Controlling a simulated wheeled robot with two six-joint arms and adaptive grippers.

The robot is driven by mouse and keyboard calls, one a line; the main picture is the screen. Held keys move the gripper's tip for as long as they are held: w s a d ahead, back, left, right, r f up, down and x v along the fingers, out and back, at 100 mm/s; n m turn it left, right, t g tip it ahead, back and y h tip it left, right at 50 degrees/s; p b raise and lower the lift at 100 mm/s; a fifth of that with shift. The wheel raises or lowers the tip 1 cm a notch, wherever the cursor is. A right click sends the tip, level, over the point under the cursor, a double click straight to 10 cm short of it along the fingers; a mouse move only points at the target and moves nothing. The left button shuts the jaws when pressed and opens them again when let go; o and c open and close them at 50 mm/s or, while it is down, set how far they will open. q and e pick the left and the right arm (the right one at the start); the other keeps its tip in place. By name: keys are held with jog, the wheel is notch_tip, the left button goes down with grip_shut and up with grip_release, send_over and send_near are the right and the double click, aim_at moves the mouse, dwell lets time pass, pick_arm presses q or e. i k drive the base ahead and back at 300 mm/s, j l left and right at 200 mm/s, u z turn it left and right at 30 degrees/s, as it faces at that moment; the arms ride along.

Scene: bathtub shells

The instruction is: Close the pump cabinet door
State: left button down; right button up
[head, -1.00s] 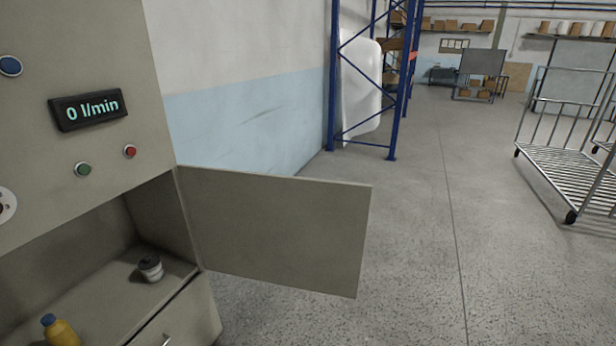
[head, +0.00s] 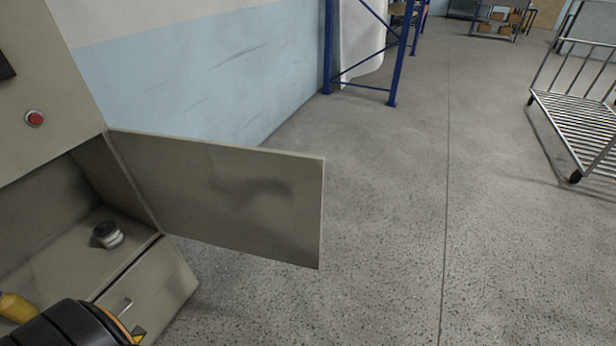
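The pump cabinet (head: 22,85) stands at the left of the head view. Its grey-beige door (head: 225,195) is wide open and sticks out to the right from the hinge edge beside the opening. A soft dark shadow lies on the door's face. A black rounded part of my arm shows at the bottom left, in front of the cabinet, apart from the door in the picture. Neither of my grippers is in view.
A blue rack (head: 391,60) and a wire cart (head: 580,125) stand farther back. The floor right of the door is clear.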

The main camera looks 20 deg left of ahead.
aim_at(267, 203)
jog(key=i+l+z, duration=0.25)
jog(key=i, duration=0.3)
jog(key=i+l+z, duration=0.3)
jog(key=i, duration=0.3)
jog(key=i+j+u, duration=0.1)
jog(key=u, duration=0.3)
jog(key=i+u, duration=0.25)
jog(key=u, duration=0.15)
jog(key=i+u, duration=0.2)
jog(key=u, duration=0.2)
jog(key=i+l+u, duration=0.15)
jog(key=u, duration=0.25)
jog(key=i+l+u, duration=0.15)
jog(key=u, duration=0.3)
jog(key=i+u, duration=0.2)
jog(key=u, duration=0.2)
jog(key=i+u, duration=0.2)
jog(key=u, duration=0.25)
jog(key=i+l+u, duration=0.15)
jog(key=u, duration=0.25)
jog(key=i+l+u, duration=0.15)
jog(key=u, duration=0.3)
jog(key=i+l+u, duration=0.15)
jog(key=u, duration=0.25)
jog(key=l+u, duration=0.4)
jog(key=i+j, duration=0.05)
